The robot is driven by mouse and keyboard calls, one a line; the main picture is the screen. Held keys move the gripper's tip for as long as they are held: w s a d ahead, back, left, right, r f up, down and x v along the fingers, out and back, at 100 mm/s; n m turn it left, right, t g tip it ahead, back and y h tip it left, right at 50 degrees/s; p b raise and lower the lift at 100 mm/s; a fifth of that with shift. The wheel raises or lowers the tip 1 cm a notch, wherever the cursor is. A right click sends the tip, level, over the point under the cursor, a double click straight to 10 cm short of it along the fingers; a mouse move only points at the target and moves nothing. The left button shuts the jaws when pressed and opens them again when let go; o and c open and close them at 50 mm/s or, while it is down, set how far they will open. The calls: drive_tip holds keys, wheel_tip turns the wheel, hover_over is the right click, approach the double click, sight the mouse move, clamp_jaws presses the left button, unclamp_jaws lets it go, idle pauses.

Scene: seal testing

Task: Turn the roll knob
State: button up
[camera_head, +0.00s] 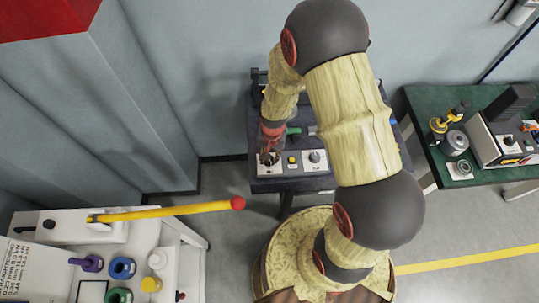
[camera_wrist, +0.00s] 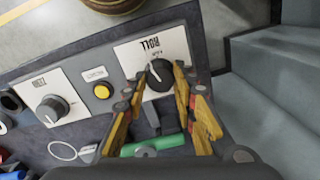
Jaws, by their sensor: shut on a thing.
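The roll knob (camera_wrist: 159,76) is a black round knob with a white pointer line, on a white plate (camera_wrist: 138,52) marked ROLL, which appears upside down in the wrist view. My gripper (camera_wrist: 166,72) has its yellow fingers shut on this knob, one on each side. In the head view my gripper (camera_head: 269,155) reaches down to the left plate on the front of the dark bench (camera_head: 290,184). There the knob is mostly hidden by the gripper.
A green cylinder (camera_wrist: 153,145) lies close behind the fingers. A white cart (camera_head: 150,235) with a yellow bar (camera_head: 165,211) is at left, a green table (camera_head: 425,110) at right.

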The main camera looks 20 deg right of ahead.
drive_tip(key=m+p, duration=0.2)
drive_tip(key=m, duration=0.3)
drive_tip(key=shift+m+p, duration=0.3)
idle(0.4)
drive_tip(key=o, duration=1.2)
drive_tip(key=shift+c, duration=0.2)
wheel_tip(320, 180, up, 12)
drive_tip(key=shift+s, duration=0.25)
drive_tip(key=shift+d, duration=0.1)
